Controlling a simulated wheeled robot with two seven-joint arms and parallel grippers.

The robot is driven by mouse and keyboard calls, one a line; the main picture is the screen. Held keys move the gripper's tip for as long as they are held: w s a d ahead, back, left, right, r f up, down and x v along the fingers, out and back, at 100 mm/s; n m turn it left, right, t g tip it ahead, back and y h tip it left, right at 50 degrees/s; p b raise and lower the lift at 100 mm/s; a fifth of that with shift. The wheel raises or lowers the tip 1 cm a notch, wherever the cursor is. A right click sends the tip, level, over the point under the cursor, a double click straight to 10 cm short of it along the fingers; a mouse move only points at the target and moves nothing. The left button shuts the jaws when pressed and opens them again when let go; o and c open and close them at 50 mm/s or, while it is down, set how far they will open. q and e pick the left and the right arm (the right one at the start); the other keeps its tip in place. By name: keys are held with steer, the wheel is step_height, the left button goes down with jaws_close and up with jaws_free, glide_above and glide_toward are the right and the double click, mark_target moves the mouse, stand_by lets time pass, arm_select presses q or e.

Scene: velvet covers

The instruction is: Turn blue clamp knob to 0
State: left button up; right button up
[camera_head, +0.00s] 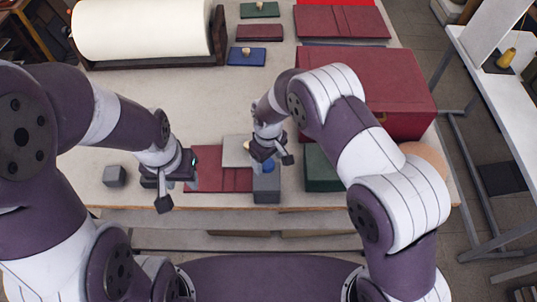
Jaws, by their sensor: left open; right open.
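The blue clamp knob (268,167) sits at the top of a grey block-shaped clamp (266,190) near the table's front edge. Its dial and any marks are too small to read. My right gripper (271,158) is open right at the knob and hides part of it; I cannot tell whether the fingers touch it. My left gripper (176,186) is open near the front edge, left of the clamp, by the left end of a dark red cover (220,178) lying flat.
A grey cube (115,176) stands at the left front. A dark green box (321,172) is close right of the clamp, with a large red box (397,100) behind it. A cream roll (142,28) and small green, red and blue (246,57) pieces lie at the back. The table's middle is mostly clear.

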steer(key=shift+s+a+r, duration=0.1)
steer(key=shift+s+a, duration=0.3)
steer(key=shift+a, duration=0.05)
steer(key=shift+c, duration=0.3)
steer(key=shift+w+d, duration=0.2)
steer(key=shift+d, duration=0.05)
steer(key=c, duration=1)
arm_select(q)
steer(key=shift+s+a+f, duration=0.1)
steer(key=shift+s+a, duration=0.15)
steer(key=shift+s, duration=0.05)
